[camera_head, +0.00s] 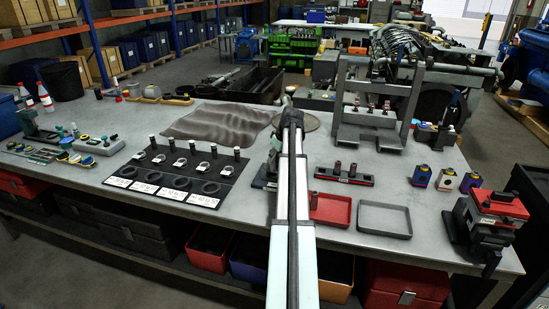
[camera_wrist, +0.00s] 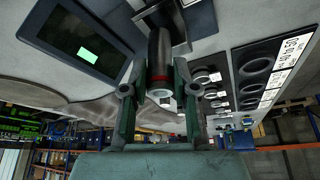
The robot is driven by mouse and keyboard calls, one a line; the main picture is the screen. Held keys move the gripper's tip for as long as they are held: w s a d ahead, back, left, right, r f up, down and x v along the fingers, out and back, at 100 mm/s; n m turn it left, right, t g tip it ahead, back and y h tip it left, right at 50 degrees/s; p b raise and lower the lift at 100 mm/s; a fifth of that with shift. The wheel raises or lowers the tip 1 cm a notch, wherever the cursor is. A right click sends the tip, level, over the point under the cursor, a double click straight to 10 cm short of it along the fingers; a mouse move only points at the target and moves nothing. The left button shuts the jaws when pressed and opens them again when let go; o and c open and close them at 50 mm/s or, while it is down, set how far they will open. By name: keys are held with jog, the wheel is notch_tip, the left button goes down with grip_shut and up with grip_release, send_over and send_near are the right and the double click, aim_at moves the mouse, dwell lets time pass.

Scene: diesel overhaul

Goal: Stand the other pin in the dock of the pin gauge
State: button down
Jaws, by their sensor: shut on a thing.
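In the wrist view my gripper (camera_wrist: 160,92) is shut on a dark cylindrical pin (camera_wrist: 160,58) with a red band and a paler end nearest the camera. The pin's far end lies close to a dark and light metal part (camera_wrist: 182,22) at the top edge; I cannot tell whether they touch. A dark device with a lit green screen (camera_wrist: 88,55), apparently the pin gauge, lies to the left of the pin. In the head view my arm hides the gripper and held pin. A dark device (camera_head: 264,176) shows partly beside my arm.
A black mat (camera_head: 228,181) with rings, standing pins and white cards lies left of my arm. A rack with dark plugs (camera_head: 345,177), a red tray (camera_head: 330,222) and a grey tray (camera_head: 384,234) stand to the right. A red-topped vise (camera_head: 498,205) is at the right edge.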

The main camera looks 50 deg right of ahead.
aim_at(274, 163)
jog(key=shift+f+b, duration=0.3)
jog(key=shift+f, duration=0.45)
dwell(0.4)
jog(key=shift+f, duration=0.35)
jog(key=shift+f+b, duration=0.3)
jog(key=shift+f, duration=0.05)
dwell(0.3)
jog(key=shift+f, duration=0.25)
jog(key=c, duration=0.8)
grip_release()
